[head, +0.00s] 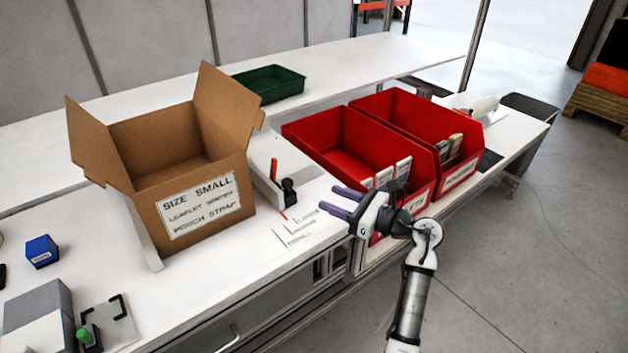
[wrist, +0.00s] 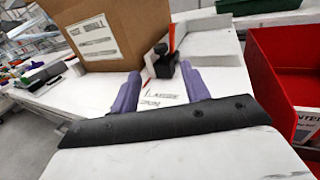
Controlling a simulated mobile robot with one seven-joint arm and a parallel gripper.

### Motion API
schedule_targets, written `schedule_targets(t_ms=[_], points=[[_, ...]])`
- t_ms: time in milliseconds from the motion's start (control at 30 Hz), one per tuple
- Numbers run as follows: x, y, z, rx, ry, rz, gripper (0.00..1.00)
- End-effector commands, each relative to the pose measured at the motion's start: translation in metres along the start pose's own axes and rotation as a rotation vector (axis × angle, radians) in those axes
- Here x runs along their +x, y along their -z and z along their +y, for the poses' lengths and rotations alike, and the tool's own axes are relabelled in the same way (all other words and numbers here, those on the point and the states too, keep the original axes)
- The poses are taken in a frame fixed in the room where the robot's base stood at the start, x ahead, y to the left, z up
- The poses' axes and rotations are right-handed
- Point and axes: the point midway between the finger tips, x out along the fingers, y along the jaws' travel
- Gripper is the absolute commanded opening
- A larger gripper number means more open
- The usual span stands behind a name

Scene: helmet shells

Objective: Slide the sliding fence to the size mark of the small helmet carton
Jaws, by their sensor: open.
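The small helmet carton (head: 205,205), brown with open flaps and a "SIZE SMALL" label, stands on the white bench; it also shows in the wrist view (wrist: 115,35). The white sliding fence (head: 262,160) stands along the carton's right side, with a black knob (head: 289,191) and an upright orange-red piece at its front end. The knob shows in the wrist view (wrist: 163,66), ahead between my fingers.
Two red bins (head: 350,140) (head: 425,115) stand right of the fence, close behind my gripper. A green tray (head: 268,83) sits at the back. A blue block (head: 41,251) and a grey box (head: 38,315) are at the left. The bench around the marks is clear.

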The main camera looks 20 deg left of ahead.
Motion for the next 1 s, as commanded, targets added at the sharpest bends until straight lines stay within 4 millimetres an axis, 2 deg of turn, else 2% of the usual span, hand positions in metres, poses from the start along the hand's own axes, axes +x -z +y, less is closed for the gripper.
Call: schedule_targets(t_ms=[133,267,700,833,1000], points=[[0.006,0.001,0.001,-0.003,-0.012,0.005,0.46],[0.023,0.0,0.001,-0.001,-0.012,0.006,0.46],[0.112,0.0,0.002,-0.001,-0.011,0.005,0.46],[0.128,0.001,0.002,-0.002,-0.009,0.005,0.46],[0.137,0.002,0.001,-0.002,-0.007,0.005,0.46]])
